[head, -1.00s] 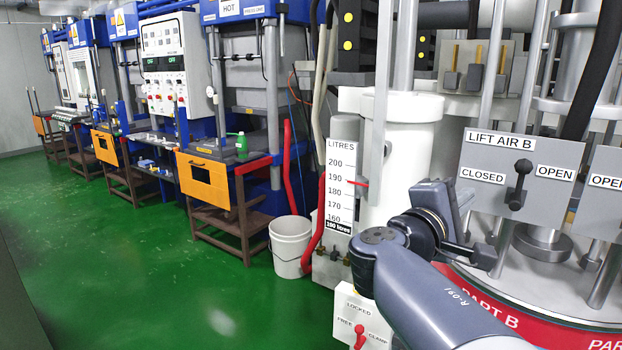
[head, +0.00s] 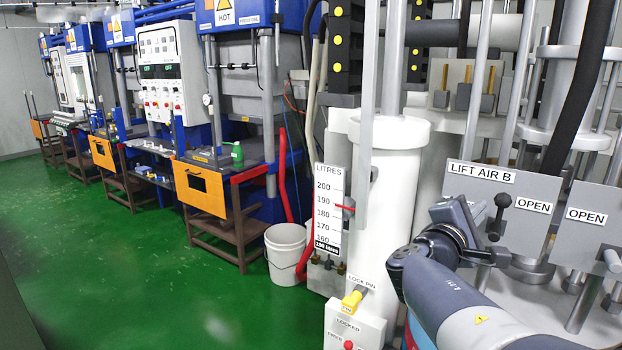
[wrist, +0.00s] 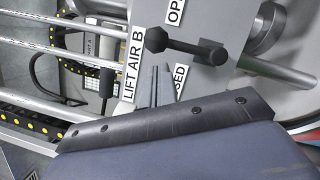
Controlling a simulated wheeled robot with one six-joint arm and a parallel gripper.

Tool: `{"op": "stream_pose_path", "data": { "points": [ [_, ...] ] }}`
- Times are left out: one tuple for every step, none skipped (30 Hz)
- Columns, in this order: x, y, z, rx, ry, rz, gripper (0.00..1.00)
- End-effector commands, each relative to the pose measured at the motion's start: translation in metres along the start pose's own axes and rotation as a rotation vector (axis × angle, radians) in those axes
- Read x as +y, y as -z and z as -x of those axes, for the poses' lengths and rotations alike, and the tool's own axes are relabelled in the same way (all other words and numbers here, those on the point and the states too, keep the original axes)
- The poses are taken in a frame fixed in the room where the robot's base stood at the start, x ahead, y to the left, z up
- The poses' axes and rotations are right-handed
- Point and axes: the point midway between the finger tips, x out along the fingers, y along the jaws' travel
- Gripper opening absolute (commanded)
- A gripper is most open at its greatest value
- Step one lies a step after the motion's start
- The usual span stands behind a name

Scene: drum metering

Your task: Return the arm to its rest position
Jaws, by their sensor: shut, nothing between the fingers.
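My gripper (head: 500,256) is in front of the grey LIFT AIR B panel (head: 470,188) at the right of the head view. In the wrist view its two thin fingers (wrist: 161,84) lie side by side, shut with nothing between them. The panel's black-knobbed lever (head: 499,215) stands just above the gripper, apart from it as far as I can see; it also shows in the wrist view (wrist: 185,46). My arm hides the CLOSED label in the head view; the wrist view shows part of it.
A white cylinder (head: 385,190) and litre scale (head: 327,210) stand left of my arm. Below are a yellow lock pin (head: 352,300) and a LOCKED/FREE box (head: 352,328). Another OPEN panel (head: 590,205) is at right. A white bucket (head: 286,252) stands on open green floor (head: 130,260).

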Motion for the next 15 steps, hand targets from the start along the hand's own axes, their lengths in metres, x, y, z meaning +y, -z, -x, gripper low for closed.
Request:
{"op": "stream_pose_path", "data": {
  "points": [
    [0.004, 0.0, 0.0, 0.001, -0.008, 0.031, 0.0],
    [0.004, 0.002, 0.001, 0.002, -0.014, 0.049, 0.0],
    [-0.002, 0.012, 0.008, 0.005, -0.016, 0.041, 0.0],
    [-0.003, 0.016, 0.012, 0.005, -0.016, 0.038, 0.0],
    [-0.003, 0.02, 0.016, 0.006, -0.016, 0.038, 0.0],
    [-0.004, 0.025, 0.021, 0.005, -0.016, 0.038, 0.0],
    [-0.004, 0.028, 0.025, 0.006, -0.016, 0.038, 0.0],
    [-0.004, 0.03, 0.029, 0.005, -0.016, 0.037, 0.0],
    [-0.003, 0.033, 0.035, 0.005, -0.016, 0.037, 0.0],
    [-0.003, 0.035, 0.039, 0.005, -0.017, 0.036, 0.0],
    [-0.003, 0.034, 0.044, 0.003, -0.016, 0.035, 0.0],
    [-0.002, 0.033, 0.051, 0.004, -0.017, 0.034, 0.0],
    [-0.003, 0.033, 0.056, 0.004, -0.016, 0.035, 0.0],
    [-0.003, 0.033, 0.061, 0.005, -0.017, 0.035, 0.0],
    [-0.003, 0.033, 0.068, 0.004, -0.016, 0.034, 0.0]
  ]
}}
